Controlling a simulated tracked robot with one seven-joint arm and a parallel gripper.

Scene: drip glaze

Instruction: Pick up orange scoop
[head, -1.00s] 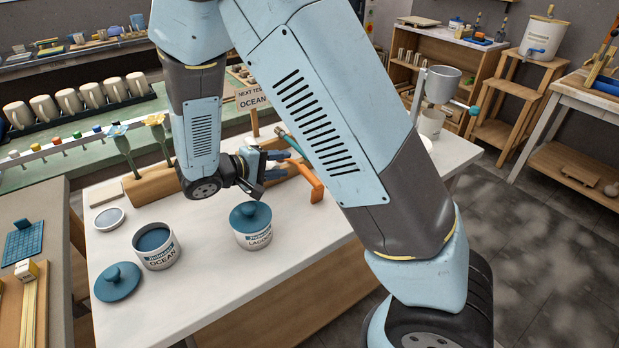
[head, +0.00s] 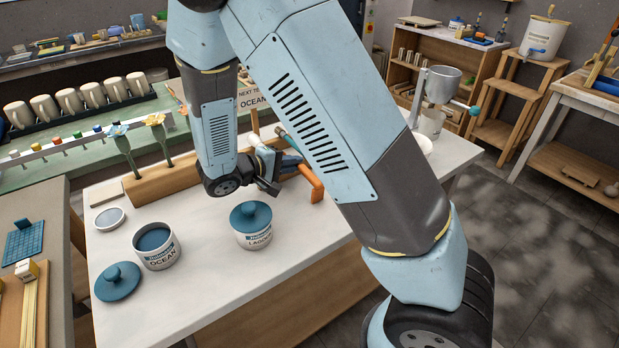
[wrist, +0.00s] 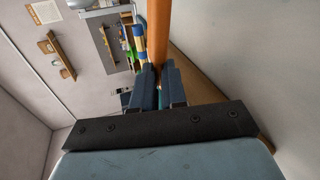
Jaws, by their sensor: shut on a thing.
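The orange scoop (head: 314,185) is at the back of the white table, right of my gripper; its bent orange end shows and the rest is hidden behind my gripper and arm. In the wrist view its orange shaft (wrist: 158,30) runs up from between the fingers. My gripper (head: 284,168) is low, reaching to the right, with its dark fingers shut on the scoop. The fingers also show close together in the wrist view (wrist: 159,86). I cannot tell whether the scoop is clear of its support.
A lidded LAGOON jar (head: 252,232) stands just in front of my gripper. An open OCEAN jar (head: 157,252) and a loose blue lid (head: 117,283) are to the left. A wooden holder (head: 150,186) runs behind. The table's front middle is clear.

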